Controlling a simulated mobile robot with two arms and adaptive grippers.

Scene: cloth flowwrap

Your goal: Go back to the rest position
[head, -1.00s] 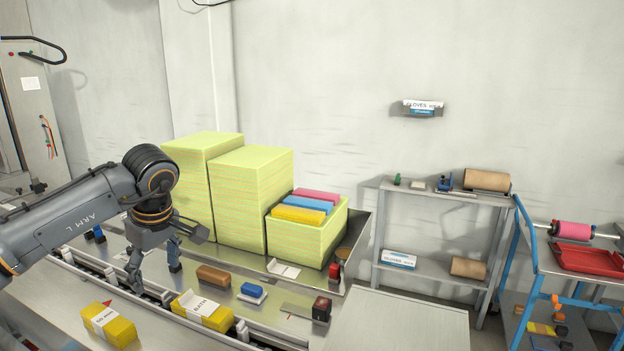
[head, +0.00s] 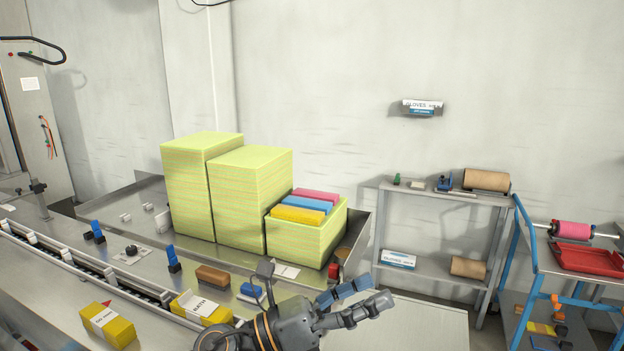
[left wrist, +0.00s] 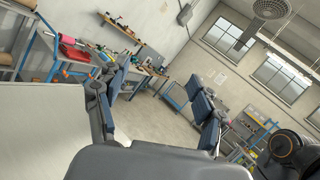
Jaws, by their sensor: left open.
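My left gripper (head: 318,284) is at the bottom middle of the head view, in front of the conveyor's near right end. Its fingers are spread wide with nothing between them. In the left wrist view its two blue-padded fingers (left wrist: 158,82) stand well apart, with open floor and the far room beyond. My right gripper is in neither view.
Two yellow-wrapped packs, one at the lower left (head: 108,325) and one on the conveyor (head: 201,308), lie left of my arm. A shelf (head: 440,192) and blue cart (head: 520,270) are right.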

